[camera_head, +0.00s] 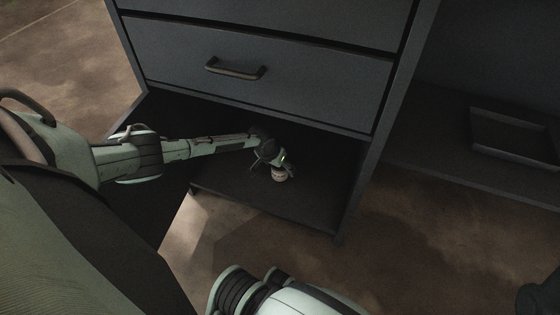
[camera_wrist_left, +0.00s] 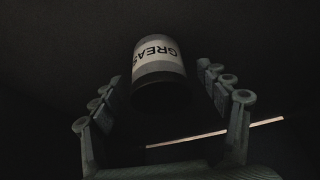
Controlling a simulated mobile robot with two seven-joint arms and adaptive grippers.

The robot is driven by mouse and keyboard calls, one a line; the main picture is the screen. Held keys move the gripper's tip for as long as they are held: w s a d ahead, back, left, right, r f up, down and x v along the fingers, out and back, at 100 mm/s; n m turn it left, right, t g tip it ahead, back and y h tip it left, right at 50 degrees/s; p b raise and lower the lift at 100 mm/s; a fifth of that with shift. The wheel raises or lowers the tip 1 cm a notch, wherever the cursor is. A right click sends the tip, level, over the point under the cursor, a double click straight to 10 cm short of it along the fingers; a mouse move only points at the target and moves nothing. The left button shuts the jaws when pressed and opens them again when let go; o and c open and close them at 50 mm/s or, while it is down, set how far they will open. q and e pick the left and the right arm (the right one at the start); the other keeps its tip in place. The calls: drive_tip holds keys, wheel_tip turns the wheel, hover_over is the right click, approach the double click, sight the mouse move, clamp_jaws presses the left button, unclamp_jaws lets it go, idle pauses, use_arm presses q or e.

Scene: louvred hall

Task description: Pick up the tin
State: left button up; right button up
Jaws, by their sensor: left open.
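The tin (camera_head: 279,174) sits on the low dark shelf under the drawers, right at my left gripper (camera_head: 272,164). In the left wrist view the tin (camera_wrist_left: 160,68) has a pale label with dark letters reading "GREAS". My left gripper (camera_wrist_left: 165,112) is open there, with one finger on each side of the tin and a gap to each finger. The tin's far parts are hidden.
A dark cabinet with a drawer handle (camera_head: 235,69) stands above the shelf (camera_head: 310,190), so headroom over the tin is limited. A shallow tray (camera_head: 515,137) lies on another dark surface at right.

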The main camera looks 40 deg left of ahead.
use_arm(q)
drive_tip(key=shift+w+f, duration=0.1)
drive_tip(key=shift+f, duration=0.05)
drive_tip(key=c, duration=1.4)
